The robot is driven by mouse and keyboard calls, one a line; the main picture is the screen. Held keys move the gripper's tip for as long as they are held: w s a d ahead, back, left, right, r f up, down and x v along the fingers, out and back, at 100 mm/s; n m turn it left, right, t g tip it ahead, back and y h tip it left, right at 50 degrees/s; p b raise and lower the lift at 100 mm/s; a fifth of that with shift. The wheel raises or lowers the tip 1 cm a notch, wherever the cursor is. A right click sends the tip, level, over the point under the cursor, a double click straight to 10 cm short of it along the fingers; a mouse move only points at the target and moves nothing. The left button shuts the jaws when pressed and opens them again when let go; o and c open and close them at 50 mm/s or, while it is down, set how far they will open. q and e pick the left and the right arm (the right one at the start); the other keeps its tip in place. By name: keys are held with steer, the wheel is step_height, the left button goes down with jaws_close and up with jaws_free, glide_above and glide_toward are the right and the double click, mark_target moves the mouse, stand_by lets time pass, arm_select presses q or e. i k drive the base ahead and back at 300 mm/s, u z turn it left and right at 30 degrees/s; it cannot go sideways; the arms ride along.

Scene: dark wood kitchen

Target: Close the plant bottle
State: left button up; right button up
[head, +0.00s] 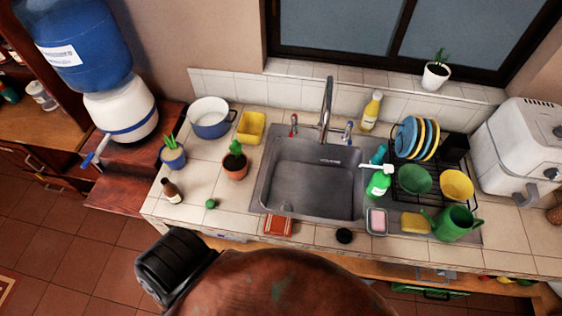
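A small brown bottle (170,190) with a pale label stands on the tiled counter at the left front, near the potted plants. Its top is too small to tell whether it is open. A small green round piece (210,204), possibly a cap, lies on the counter to the right of the bottle, apart from it. Neither of my grippers is in view. Only a dark part and a rusty rounded part of my own body show at the bottom.
A cactus pot (235,162) and a blue plant pot (172,154) stand behind the bottle. The sink (312,175) is to the right, with a black disc (344,236) and a red sponge-like block (278,226) in front. The dish rack (425,185) is farther right.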

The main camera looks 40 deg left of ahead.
mark_target(171, 191)
steer(key=u, duration=2)
steer(key=k, duration=0.4)
steer(key=u, duration=0.5)
steer(key=i, duration=0.5)
steer(key=z, duration=0.05)
